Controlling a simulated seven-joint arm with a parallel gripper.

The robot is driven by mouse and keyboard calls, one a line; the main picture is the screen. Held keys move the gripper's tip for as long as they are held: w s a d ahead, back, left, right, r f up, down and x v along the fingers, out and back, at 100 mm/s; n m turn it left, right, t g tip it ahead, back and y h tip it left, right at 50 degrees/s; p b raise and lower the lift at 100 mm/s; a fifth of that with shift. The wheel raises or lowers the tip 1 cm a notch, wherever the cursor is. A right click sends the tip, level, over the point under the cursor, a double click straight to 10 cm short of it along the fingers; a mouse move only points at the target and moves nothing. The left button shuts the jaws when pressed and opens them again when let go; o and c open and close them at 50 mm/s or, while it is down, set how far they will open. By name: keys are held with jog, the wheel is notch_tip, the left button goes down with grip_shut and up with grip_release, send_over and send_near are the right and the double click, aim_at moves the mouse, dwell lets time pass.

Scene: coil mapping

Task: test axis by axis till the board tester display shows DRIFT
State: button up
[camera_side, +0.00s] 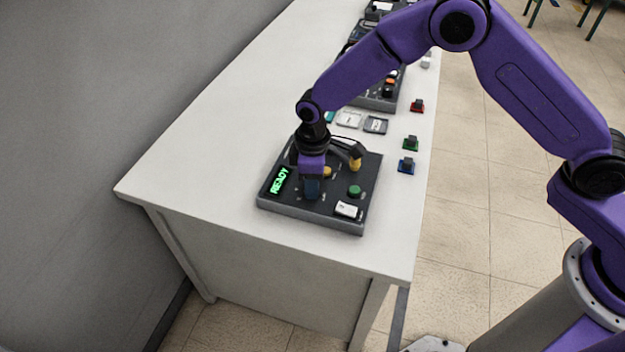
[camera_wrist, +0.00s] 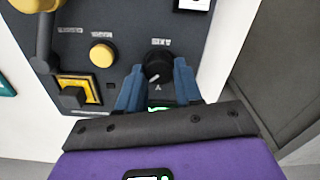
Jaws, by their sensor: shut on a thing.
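The board tester (camera_side: 313,218) is a dark box at the table's near end. Its display (camera_side: 279,181) shows READY in green letters. In the wrist view a black round knob (camera_wrist: 156,66), with a small label above it, sits between the blue fingers of my gripper (camera_wrist: 159,72). My gripper is shut on this knob. In the side view my gripper (camera_side: 312,187) comes down on the tester right of the display and hides the knob. A yellow round button (camera_wrist: 102,55) is left of the knob in the wrist view. A green button (camera_side: 354,191) shows in the side view.
A yellow square holder (camera_wrist: 84,92) with a black piece and a grey arm (camera_wrist: 45,45) lie left in the wrist view. Blue (camera_side: 406,166), green (camera_side: 411,143) and red (camera_side: 417,106) blocks stand along the table's right edge. More devices (camera_side: 380,98) stand behind.

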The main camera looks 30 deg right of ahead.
jog(key=o, duration=1)
jog(key=shift+o, duration=0.2)
notch_tip(320, 180, up, 18)
jog(key=shift+f, duration=0.25)
jog(key=s+d, duration=1.2)
jog(key=s, duration=0.3)
jog(key=s+d+r, duration=0.1)
jog(key=s+d, duration=1.1)
jog(key=s, duration=0.3)
jog(key=shift+s+d+r+n, duration=0.15)
jog(key=shift+s+r+n, duration=0.1)
jog(key=shift+s+n, duration=0.15)
jog(key=shift+c, duration=0.2)
